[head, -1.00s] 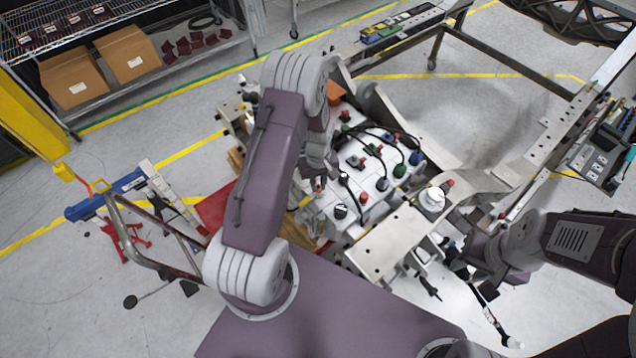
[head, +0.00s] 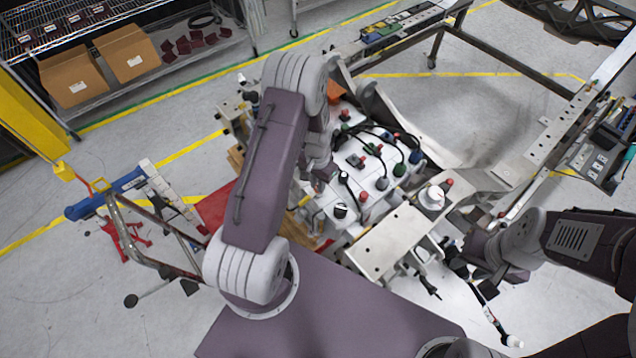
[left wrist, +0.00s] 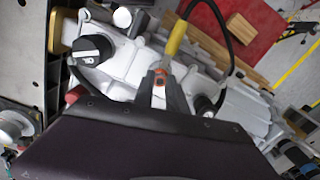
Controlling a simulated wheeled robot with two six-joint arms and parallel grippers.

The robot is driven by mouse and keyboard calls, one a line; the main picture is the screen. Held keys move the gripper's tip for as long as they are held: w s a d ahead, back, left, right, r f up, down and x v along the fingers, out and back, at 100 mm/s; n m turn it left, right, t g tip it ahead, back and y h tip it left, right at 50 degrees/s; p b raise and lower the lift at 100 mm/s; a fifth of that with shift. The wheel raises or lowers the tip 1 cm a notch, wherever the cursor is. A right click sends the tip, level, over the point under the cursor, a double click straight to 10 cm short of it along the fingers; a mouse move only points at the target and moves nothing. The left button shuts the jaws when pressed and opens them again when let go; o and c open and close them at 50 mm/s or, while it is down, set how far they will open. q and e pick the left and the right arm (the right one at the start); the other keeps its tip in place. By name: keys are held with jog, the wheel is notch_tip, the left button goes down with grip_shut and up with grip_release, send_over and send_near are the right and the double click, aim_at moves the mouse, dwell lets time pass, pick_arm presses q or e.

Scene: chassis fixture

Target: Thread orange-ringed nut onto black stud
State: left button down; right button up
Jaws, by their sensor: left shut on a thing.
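My left gripper (left wrist: 162,88) is shut on a small orange-ringed piece (left wrist: 161,77), which appears to be the nut; the fingers cover much of it. In the head view my left gripper (head: 322,178) is at the left side of the white housing (head: 325,212), partly hidden by my arm. In the left wrist view a dark post (left wrist: 203,105), possibly the black stud, stands right of the fingers. A black knob with a white mark (left wrist: 92,49) is to their left. I cannot tell whether the nut touches a stud. My right gripper's fingers cannot be made out in the head view.
A yellow cylindrical piece (left wrist: 177,38) and a black cable (left wrist: 217,22) lie just beyond the fingers. Several coloured caps and black cables crowd the housing top. A metal plate (head: 390,240) lies in front. A blue-and-white stand (head: 120,187) is at the left.

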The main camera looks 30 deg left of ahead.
pick_arm(q)
jog(key=shift+s+d+f+m, duration=0.15)
jog(key=shift+s+m, duration=0.1)
jog(key=shift+m, duration=0.45)
jog(key=m, duration=0.2)
jog(key=shift+m, duration=0.3)
jog(key=m, duration=0.4)
jog(key=shift+f, duration=0.15)
jog(key=m, duration=0.4)
jog(key=shift+m, duration=0.4)
jog(key=m, duration=0.3)
jog(key=shift+f, duration=0.1)
